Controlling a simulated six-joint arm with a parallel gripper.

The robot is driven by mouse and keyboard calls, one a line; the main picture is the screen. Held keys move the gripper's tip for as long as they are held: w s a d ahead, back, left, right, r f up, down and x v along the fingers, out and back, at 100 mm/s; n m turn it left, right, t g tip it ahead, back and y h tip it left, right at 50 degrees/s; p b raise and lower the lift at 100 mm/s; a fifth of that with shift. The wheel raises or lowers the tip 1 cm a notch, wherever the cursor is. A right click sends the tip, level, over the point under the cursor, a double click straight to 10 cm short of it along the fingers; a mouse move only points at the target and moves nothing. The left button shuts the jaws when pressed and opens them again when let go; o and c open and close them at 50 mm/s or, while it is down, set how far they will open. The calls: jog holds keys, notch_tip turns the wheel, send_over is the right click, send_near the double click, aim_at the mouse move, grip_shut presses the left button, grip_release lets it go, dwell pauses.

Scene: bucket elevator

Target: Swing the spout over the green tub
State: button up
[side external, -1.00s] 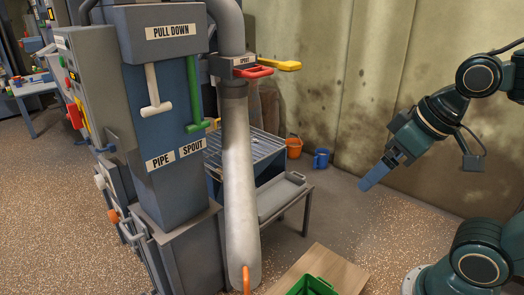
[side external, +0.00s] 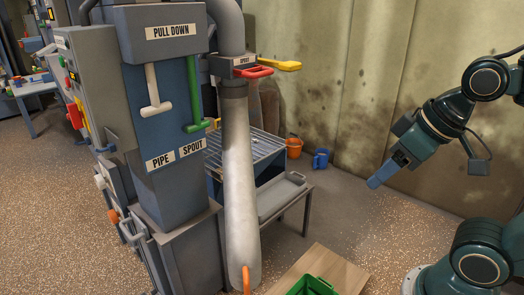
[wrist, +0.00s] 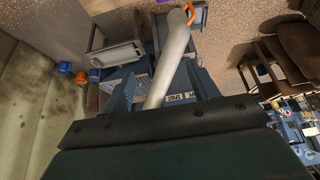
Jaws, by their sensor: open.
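The spout (side external: 240,185) is a long pale grey pipe hanging down the front of the elevator, with an orange handle (side external: 246,280) at its lower end. In the wrist view the spout (wrist: 172,58) and its orange handle (wrist: 188,12) lie beyond my fingers. The green tub (side external: 312,287) is at the bottom edge of the side view, right of the spout's lower end and partly cut off. My gripper (side external: 374,182) is open and empty, in the air right of the spout and well apart from it. I do not see the tub in the wrist view.
A wooden board (side external: 340,272) lies by the tub. A grey bench (side external: 285,195) stands behind the spout. Red (side external: 255,72) and yellow (side external: 288,66) levers stick out near the spout's top. An orange bucket (side external: 294,148) and blue jug (side external: 321,158) stand by the wall.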

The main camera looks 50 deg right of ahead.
jog(key=shift+w+f, duration=0.1)
jog(key=shift+w, duration=0.25)
jog(key=c, duration=0.3)
jog(key=shift+m+g, duration=0.3)
jog(key=shift+m, duration=0.1)
jog(key=w+f, duration=0.1)
jog(key=w, duration=0.1)
jog(key=w+a+f, duration=0.1)
jog(key=w, duration=0.2)
jog(key=w+a+f, duration=0.1)
jog(key=w+f, duration=0.1)
jog(key=shift+w+a, duration=0.2)
jog(key=shift+w, duration=0.1)
jog(key=shift+c, duration=0.3)
send_over(249, 287)
jog(key=s, duration=0.4)
notch_tip(249, 287, down, 27)
jog(key=shift+s+a+r, duration=0.2)
jog(key=shift+a, duration=0.05)
jog(key=shift+f+g, duration=0.1)
jog(key=shift+g, duration=0.2)
jog(key=shift+d+x, duration=0.15)
jog(key=shift+x, duration=3.25)
jog(key=shift+d+x, duration=0.1)
jog(key=shift+x, duration=3.25)
